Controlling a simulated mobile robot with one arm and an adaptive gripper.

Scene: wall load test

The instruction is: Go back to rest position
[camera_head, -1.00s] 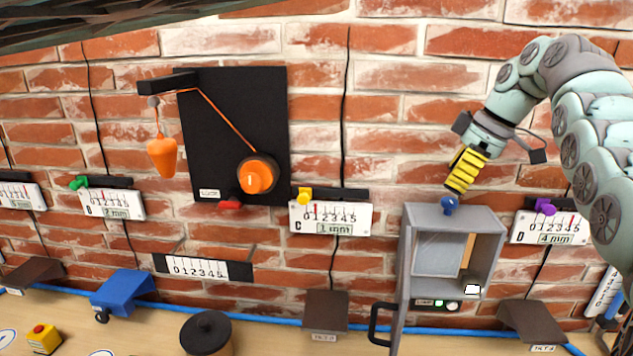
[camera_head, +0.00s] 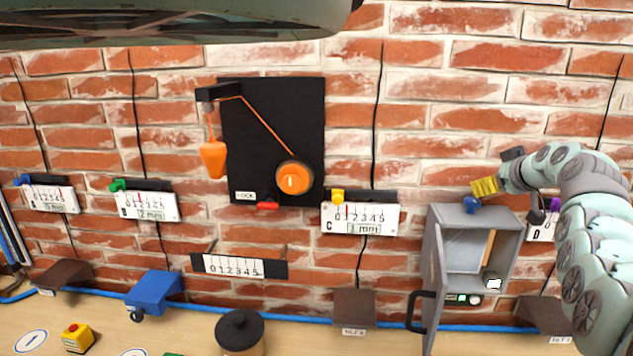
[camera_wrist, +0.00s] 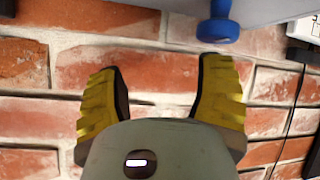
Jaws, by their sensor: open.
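My gripper (camera_head: 484,187) is at the right in the head view, just above the grey cabinet. Its yellow fingers also show in the wrist view (camera_wrist: 160,100), spread apart with only brick wall between them. The gripper is open and empty. A blue knob (camera_head: 471,205) sits on top of the cabinet, close below and left of the fingers. The knob shows at the top of the wrist view (camera_wrist: 218,24), apart from the fingers. The grey cabinet (camera_head: 440,220) stands with its door open and a white block (camera_head: 493,283) inside.
A black panel (camera_head: 240,130) on the brick wall carries an orange dial (camera_head: 294,178) and an orange weight (camera_head: 213,158). Gauges hang along the wall, such as gauge C (camera_head: 360,218). A black-lidded jar (camera_head: 240,330), a blue block (camera_head: 153,292) and a yellow button box (camera_head: 77,338) stand on the table.

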